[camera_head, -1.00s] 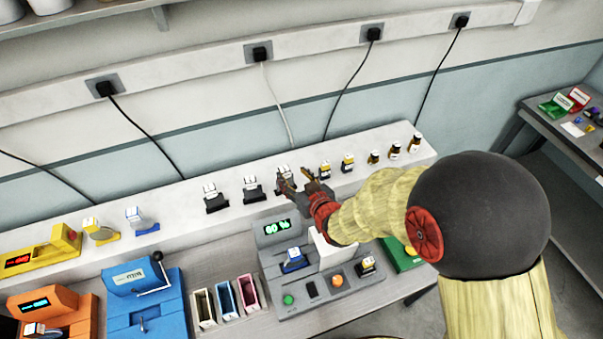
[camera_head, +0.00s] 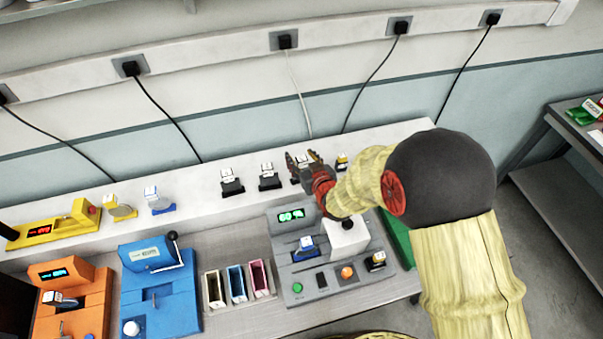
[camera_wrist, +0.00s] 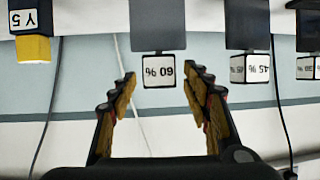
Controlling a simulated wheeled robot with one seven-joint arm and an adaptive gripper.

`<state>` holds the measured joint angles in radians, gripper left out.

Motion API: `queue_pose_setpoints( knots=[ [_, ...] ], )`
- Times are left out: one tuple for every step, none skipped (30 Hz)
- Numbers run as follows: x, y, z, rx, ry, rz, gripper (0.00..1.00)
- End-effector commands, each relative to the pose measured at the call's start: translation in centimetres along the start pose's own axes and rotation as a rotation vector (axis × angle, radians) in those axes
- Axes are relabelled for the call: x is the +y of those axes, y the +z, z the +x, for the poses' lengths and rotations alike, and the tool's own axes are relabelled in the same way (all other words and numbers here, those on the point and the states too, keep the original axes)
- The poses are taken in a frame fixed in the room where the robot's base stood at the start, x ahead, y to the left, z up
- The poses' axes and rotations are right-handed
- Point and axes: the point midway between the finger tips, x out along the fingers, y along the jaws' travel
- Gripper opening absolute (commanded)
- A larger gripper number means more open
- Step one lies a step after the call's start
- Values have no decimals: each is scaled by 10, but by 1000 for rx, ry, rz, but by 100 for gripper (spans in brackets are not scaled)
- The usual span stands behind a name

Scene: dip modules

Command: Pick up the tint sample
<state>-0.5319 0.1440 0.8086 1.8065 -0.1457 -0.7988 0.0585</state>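Tint samples stand in a row on the white ledge (camera_head: 200,202), as white label blocks on dark stands. In the wrist view, which looks inverted, the block marked "60 %" (camera_wrist: 159,71) shows between and beyond my fingertips, under its dark stand (camera_wrist: 158,25). A block marked "45 %" (camera_wrist: 250,69) is to its right. A yellow block marked "Y 5" (camera_wrist: 33,48) is at the upper left. My gripper (camera_wrist: 159,75) is open, and I see nothing held. In the head view my gripper (camera_head: 303,158) is at the row and partly covers the third dark stand.
Two more dark stands (camera_head: 268,178) (camera_head: 231,183) stand left of my gripper. Below the ledge are a grey machine (camera_head: 330,283) with a green display, three narrow bins (camera_head: 236,284), a blue press (camera_head: 160,290) and an orange unit (camera_head: 75,300).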

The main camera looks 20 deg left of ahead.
Motion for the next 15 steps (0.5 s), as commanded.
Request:
queue_pose_setpoints(
  knots=[
    [0,0,0,0,0,0,46],
    [0,0,0,0,0,0,44],
    [0,0,0,0,0,0,42],
    [0,0,0,0,0,0,41],
    [0,0,0,0,0,0,39],
    [0,0,0,0,0,0,37],
    [0,0,0,0,0,0,35],
    [0,0,0,0,0,0,33],
    [0,0,0,0,0,0,31],
    [0,0,0,0,0,0,29],
    [0,0,0,0,0,0,27],
    [0,0,0,0,0,0,25],
    [0,0,0,0,0,0,24],
    [0,0,0,0,0,0,22],
    [0,0,0,0,0,0,20]
  ],
)
